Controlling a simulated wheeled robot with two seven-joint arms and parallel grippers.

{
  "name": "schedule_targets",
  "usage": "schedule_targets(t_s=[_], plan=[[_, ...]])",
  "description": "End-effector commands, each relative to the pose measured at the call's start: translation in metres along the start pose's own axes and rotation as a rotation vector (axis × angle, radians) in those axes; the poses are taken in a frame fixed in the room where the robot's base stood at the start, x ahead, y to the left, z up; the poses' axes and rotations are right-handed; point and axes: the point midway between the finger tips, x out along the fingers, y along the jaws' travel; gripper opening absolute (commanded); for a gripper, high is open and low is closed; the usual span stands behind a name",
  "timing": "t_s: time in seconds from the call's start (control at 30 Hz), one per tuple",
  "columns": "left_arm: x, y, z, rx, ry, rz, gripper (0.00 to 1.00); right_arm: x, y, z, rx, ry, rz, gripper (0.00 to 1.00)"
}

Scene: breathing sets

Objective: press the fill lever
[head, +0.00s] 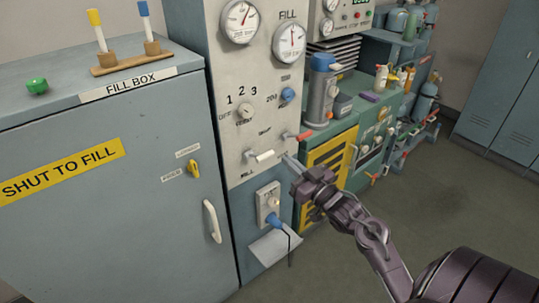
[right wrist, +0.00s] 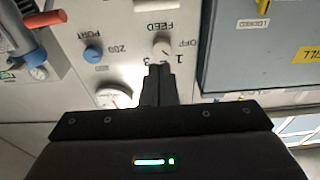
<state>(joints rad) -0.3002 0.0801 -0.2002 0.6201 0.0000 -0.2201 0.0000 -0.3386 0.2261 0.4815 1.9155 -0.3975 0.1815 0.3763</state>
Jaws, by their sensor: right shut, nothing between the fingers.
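The white-handled lever (head: 262,156) is on the lower part of the grey panel (head: 235,100); a small label below it seems to read FILL. Its white handle (right wrist: 158,5) also shows at the top edge of the right wrist view. My right gripper (head: 289,162) is shut and empty, in front of the panel just right of the white handle in the head view. In the right wrist view its closed fingers (right wrist: 158,85) overlap the panel near the feed knob (right wrist: 162,47). I cannot tell whether the fingers touch anything. My left gripper is not in view.
A red-handled lever (head: 302,136) sits right of the white one. A blue port knob (head: 287,95) and gauges (head: 290,41) are above. Open floor (head: 440,200) lies right.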

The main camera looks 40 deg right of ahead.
Motion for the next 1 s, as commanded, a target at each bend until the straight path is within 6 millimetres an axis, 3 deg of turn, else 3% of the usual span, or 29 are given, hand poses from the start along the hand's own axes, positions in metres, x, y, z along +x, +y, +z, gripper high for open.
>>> schedule_targets(t_s=[0.17, 0.63, 0.8, 1.0], plan=[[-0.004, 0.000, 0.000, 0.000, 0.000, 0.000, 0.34, 0.012, 0.001, -0.002, 0.000, 0.002, 0.001, 0.00], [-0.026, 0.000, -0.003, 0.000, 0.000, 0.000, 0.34, 0.104, 0.000, -0.001, 0.002, 0.000, 0.001, 0.00], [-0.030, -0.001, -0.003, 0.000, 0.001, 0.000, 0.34, 0.091, 0.000, 0.027, 0.001, -0.004, 0.002, 0.00], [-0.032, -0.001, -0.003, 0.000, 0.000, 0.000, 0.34, 0.087, 0.000, 0.038, 0.001, -0.002, 0.001, 0.00]])
